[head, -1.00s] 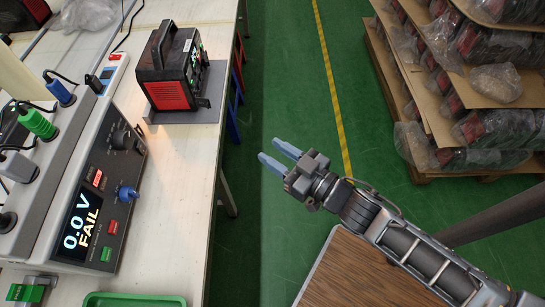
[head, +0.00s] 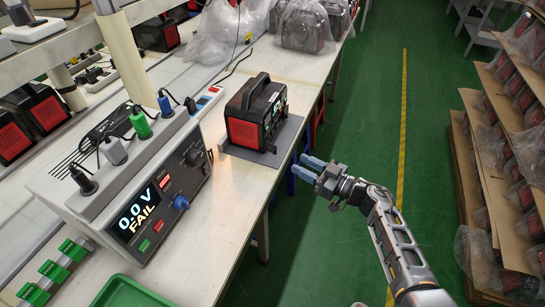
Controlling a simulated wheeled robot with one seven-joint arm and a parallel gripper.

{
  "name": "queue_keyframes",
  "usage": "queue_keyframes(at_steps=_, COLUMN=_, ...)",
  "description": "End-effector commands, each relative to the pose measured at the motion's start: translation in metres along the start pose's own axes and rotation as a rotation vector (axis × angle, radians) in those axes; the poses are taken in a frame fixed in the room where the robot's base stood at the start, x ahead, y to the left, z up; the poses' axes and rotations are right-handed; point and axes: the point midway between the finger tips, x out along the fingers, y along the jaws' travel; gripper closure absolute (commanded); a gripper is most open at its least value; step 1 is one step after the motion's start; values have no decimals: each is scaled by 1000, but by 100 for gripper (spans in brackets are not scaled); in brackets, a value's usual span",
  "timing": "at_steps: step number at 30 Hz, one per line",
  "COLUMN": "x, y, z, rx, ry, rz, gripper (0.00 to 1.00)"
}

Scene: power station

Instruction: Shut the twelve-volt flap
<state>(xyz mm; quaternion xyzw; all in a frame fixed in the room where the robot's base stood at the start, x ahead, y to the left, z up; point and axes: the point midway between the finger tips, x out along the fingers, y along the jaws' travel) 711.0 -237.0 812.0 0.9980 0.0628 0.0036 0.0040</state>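The red and black power station (head: 257,113) stands upright on a grey plate (head: 283,143) on the white bench. Its side with sockets and any twelve-volt flap faces right and is seen too edge-on to tell the flap's state. My gripper (head: 307,167) is in front of and to the right of the power station, beyond the bench edge. Its two blue fingers point left toward the bench, apart, with nothing between them. It touches nothing that I can see.
A tester (head: 150,190) showing "0.0 V FAIL" stands at the left with several plugs on top. A green tray (head: 130,293) lies at the front. Bagged units (head: 303,25) stand at the back. Stacked shelves (head: 500,180) are at the right; the green aisle is open.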

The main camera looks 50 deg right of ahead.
Motion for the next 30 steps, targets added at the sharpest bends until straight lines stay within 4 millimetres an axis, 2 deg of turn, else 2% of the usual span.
queue_keyframes(at_steps=5, x=10, y=4, z=1, rx=12, ry=-7, rz=-9, gripper=62)
queue_keyframes(at_steps=18, x=71, y=3, z=1, rx=9, ry=-6, rz=-9, gripper=62)
queue_keyframes(at_steps=23, x=78, y=3, z=2, rx=9, ry=-7, rz=-7, gripper=62)
queue_keyframes(at_steps=30, x=79, y=3, z=2, rx=9, ry=-7, rz=-7, gripper=62)
